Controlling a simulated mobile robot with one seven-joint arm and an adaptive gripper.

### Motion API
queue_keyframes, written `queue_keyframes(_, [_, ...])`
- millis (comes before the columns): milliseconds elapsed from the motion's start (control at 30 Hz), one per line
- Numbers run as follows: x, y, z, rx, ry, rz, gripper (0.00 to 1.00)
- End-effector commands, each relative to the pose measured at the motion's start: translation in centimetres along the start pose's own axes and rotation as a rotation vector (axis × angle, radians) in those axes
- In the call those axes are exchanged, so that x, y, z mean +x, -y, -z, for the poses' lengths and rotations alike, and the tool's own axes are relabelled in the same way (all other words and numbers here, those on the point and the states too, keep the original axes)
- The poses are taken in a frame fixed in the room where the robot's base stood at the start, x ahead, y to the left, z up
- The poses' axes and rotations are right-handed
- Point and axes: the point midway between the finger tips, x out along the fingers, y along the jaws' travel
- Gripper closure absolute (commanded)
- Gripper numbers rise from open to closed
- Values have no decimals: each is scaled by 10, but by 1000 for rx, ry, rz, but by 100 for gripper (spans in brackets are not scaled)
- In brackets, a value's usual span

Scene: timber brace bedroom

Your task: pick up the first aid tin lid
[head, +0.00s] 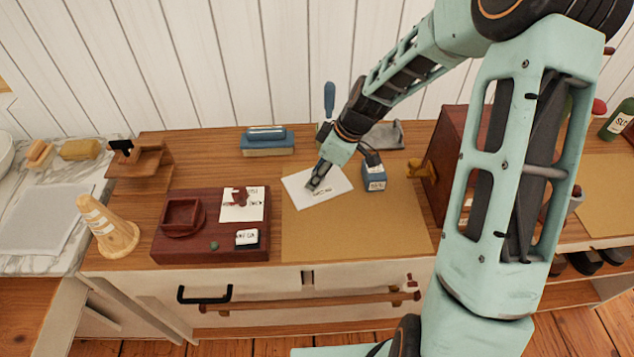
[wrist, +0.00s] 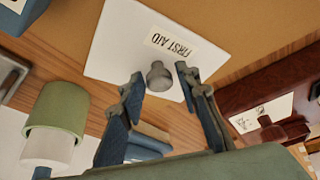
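The first aid tin lid (head: 301,190) is a flat white panel on the wooden counter, partly over the tan mat. In the wrist view the lid (wrist: 122,45) shows its "FIRST AID" label and a round grey knob (wrist: 158,77). My gripper (head: 314,182) is over the lid, pointing down at it. In the wrist view the fingers of my gripper (wrist: 160,75) are apart, with the knob showing between their tips. I cannot tell whether they touch it. My gripper hides part of the lid in the head view.
A small blue box (head: 374,177) stands close right of the lid. A dark red tray (head: 180,248) with cards is to the left. A blue case (head: 267,147) lies behind. A green and white cylinder (wrist: 56,120) stands nearby. The tan mat (head: 340,235) is clear in front.

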Motion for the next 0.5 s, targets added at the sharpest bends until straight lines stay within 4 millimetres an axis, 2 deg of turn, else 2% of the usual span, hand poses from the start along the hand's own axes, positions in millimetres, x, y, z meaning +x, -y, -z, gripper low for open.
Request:
queue_keyframes(33, [0,0,0,0,0,0,77])
queue_keyframes(233, [0,0,0,0,0,0,99])
queue_keyframes(500, [-1,0,0,0,0,0,100])
